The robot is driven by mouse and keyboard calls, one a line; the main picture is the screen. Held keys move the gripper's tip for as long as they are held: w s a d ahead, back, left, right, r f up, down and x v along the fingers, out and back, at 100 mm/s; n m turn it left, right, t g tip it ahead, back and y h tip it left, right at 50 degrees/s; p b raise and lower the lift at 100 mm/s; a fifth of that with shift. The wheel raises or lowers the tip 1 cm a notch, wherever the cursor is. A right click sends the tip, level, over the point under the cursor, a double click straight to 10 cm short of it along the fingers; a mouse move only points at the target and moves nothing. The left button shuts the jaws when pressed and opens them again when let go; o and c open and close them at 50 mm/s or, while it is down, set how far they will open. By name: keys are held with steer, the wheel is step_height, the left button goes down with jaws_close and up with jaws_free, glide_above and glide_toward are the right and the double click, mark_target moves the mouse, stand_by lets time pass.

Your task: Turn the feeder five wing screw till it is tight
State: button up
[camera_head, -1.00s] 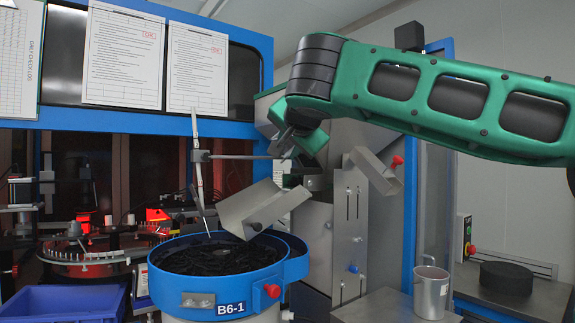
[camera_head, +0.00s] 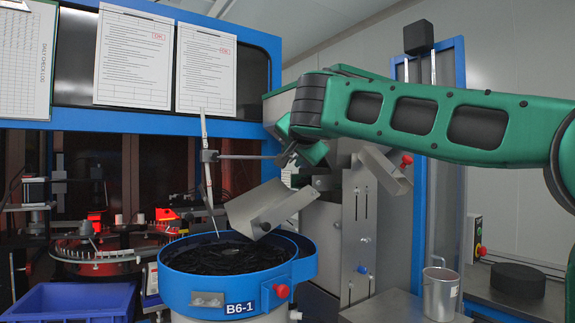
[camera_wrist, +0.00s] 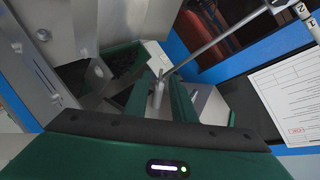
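My gripper (camera_head: 293,157) is at the inner end of a thin horizontal rod (camera_head: 245,157), above a tilted metal chute (camera_head: 265,208). In the wrist view my gripper's two green fingers (camera_wrist: 161,82) stand apart on either side of a small upright metal piece (camera_wrist: 158,92), which looks like the wing screw. Narrow gaps seem to show beside it, and I see no clear contact. The rod (camera_wrist: 215,45) runs from there to the upper right. In the head view the screw is hidden by my gripper, and no feeder-five label is readable.
A blue-rimmed bowl marked B6-1 (camera_head: 220,285) with dark parts stands below the chute. Red knobs (camera_head: 406,160) (camera_head: 281,290) stick out nearby. A blue bin (camera_head: 68,303) is at lower left, and a metal cup (camera_head: 440,292) is at right. Sheets (camera_head: 205,70) hang on the blue frame.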

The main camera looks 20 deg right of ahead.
mark_target(294, 157)
steer(key=shift+x, duration=1.8)
